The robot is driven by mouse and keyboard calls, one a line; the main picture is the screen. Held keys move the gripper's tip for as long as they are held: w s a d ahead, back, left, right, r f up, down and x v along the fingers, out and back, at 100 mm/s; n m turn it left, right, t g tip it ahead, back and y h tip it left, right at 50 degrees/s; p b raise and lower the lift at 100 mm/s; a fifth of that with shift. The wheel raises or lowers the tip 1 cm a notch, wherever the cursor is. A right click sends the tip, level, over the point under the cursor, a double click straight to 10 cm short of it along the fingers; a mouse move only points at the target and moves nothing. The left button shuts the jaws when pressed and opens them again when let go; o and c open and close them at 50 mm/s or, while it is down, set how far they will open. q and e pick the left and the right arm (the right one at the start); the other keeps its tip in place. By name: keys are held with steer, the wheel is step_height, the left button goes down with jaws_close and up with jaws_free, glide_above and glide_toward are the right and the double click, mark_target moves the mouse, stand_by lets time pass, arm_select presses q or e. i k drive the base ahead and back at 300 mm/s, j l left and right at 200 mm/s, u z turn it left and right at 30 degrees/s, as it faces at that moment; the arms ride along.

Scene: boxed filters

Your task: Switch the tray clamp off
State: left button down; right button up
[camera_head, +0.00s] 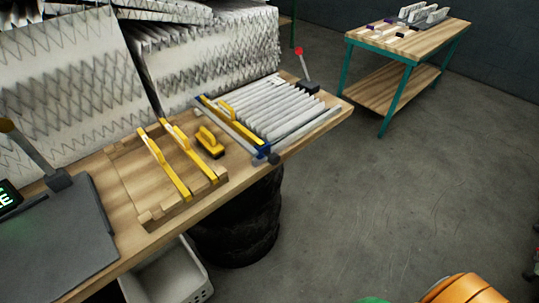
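A lever with a red knob (299,52) stands nearly upright on a small dark base at the bench's far right end. It is beside a tray of pale pleated strips (275,107). A second lever with a dull yellow knob (8,126) rises, tilted, from a dark grey plate (62,240) at the left. No label tells which lever is the tray clamp. A green-lit display (8,198) is cut off at the left edge; only a final "E" reads clearly. Neither of my grippers is in view.
A wooden rack (150,215) with yellow-handled tools sits mid-bench. Large pleated filters (70,75) stand along the back. A white bin (168,275) and black tires (240,235) are below. A second table (408,47) stands back right. The floor (420,180) between is clear. An orange rounded object (465,290) shows at the bottom.

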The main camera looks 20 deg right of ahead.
mark_target(299, 51)
steer(key=i+l+u, duration=0.1)
steer(key=l, duration=0.25)
steer(key=i+l, duration=0.25)
steer(key=l, duration=0.15)
steer(key=i+l+u, duration=0.15)
steer(key=l, duration=0.25)
